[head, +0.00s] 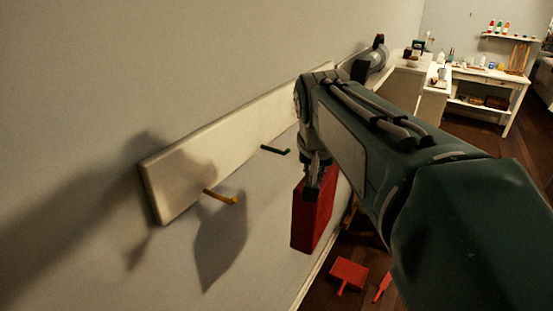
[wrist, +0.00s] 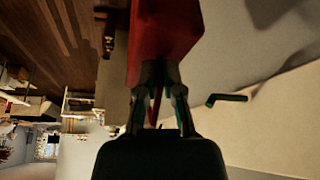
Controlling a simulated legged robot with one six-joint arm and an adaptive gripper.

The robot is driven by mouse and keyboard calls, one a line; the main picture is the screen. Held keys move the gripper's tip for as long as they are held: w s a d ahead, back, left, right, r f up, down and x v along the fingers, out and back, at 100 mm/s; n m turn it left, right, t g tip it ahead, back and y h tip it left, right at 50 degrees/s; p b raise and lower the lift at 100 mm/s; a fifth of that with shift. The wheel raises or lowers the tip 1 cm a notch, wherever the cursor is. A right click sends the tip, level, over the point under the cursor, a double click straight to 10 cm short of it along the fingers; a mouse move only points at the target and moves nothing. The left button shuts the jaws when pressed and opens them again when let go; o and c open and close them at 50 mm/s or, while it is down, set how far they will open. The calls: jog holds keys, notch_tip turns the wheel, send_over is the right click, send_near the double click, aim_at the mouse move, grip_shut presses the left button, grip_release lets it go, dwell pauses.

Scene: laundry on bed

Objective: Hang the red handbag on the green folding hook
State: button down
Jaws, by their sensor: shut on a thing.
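The red handbag (head: 314,222) hangs below my gripper (head: 314,187) in the head view, in front of the wall. In the wrist view my gripper (wrist: 166,95) is shut on the top part of the red handbag (wrist: 166,35). The green folding hook (head: 275,150) sticks out from the pale wall board, left of my gripper in the head view. The green hook also shows in the wrist view (wrist: 227,99), to the right of my fingers. The bag and the hook are apart in both views. My forearm hides part of the board.
A yellow hook (head: 220,197) sticks out of the same wall board (head: 172,190), nearer the board's left end. Red items (head: 348,275) lie on the dark floor below. A white desk (head: 490,76) with small objects stands at the back right.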

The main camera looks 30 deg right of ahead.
jog(key=shift+w, duration=0.4)
jog(key=w+a+f, duration=0.1)
jog(key=w+a, duration=0.5)
jog(key=w, duration=0.2)
jog(key=shift+w+f, duration=0.2)
jog(key=shift+f, duration=0.2)
dwell(0.8)
dwell(0.6)
jog(key=c, duration=0.7)
grip_release()
jog(key=shift+f, duration=0.1)
